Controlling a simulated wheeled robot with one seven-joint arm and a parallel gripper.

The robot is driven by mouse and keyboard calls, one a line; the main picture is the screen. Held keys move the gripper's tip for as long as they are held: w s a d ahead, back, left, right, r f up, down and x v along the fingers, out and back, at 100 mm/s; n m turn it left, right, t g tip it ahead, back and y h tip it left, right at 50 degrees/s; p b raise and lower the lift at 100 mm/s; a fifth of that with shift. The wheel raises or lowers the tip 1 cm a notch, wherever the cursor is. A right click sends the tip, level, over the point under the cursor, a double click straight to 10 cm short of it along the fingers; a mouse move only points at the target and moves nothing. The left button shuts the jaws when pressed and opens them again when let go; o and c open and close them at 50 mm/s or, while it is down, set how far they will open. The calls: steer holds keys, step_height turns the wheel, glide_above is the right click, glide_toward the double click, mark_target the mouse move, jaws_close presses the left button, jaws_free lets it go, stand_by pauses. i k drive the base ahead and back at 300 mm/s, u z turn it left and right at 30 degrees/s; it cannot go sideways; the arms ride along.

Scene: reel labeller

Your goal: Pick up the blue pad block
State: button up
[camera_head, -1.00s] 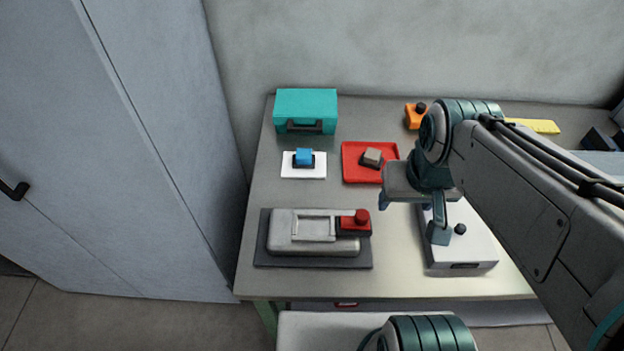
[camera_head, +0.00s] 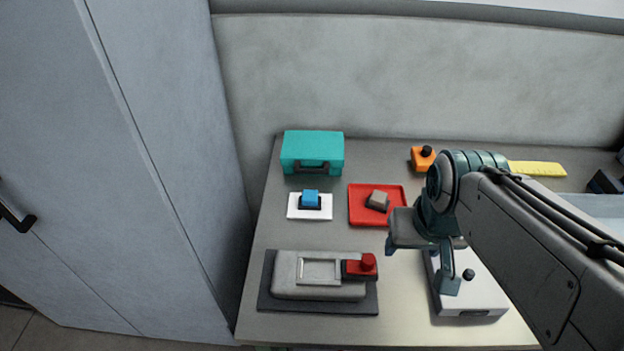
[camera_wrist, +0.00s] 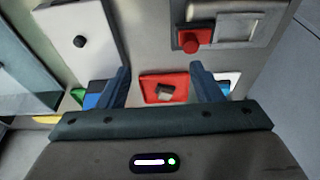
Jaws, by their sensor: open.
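The blue pad block (camera_head: 311,199) has a bright blue top on a dark base. It sits on a white plate (camera_head: 296,213) on the table, left of the red tray. My gripper (camera_head: 420,265) is open and empty, over the table to the right of and nearer than the block, beside the white box. In the wrist view my gripper (camera_wrist: 160,70) shows two spread fingers with nothing between them. There the white plate (camera_wrist: 231,78) is partly hidden behind the right finger, with a bit of blue (camera_wrist: 223,88) beside it.
A red tray (camera_head: 357,217) holds a grey-brown block (camera_head: 378,200). A teal case (camera_head: 312,150) stands behind the plate. A grey machine with a red knob (camera_head: 318,277) lies in front. A white box (camera_head: 470,295), an orange block (camera_head: 422,160) and a yellow piece (camera_head: 537,168) lie right.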

mark_target(309, 200)
steer(key=k, duration=0.5)
steer(key=z, duration=3.35)
steer(key=k, duration=2.2)
steer(key=u, duration=1.45)
steer(key=i, duration=0.5)
steer(key=z, duration=0.1)
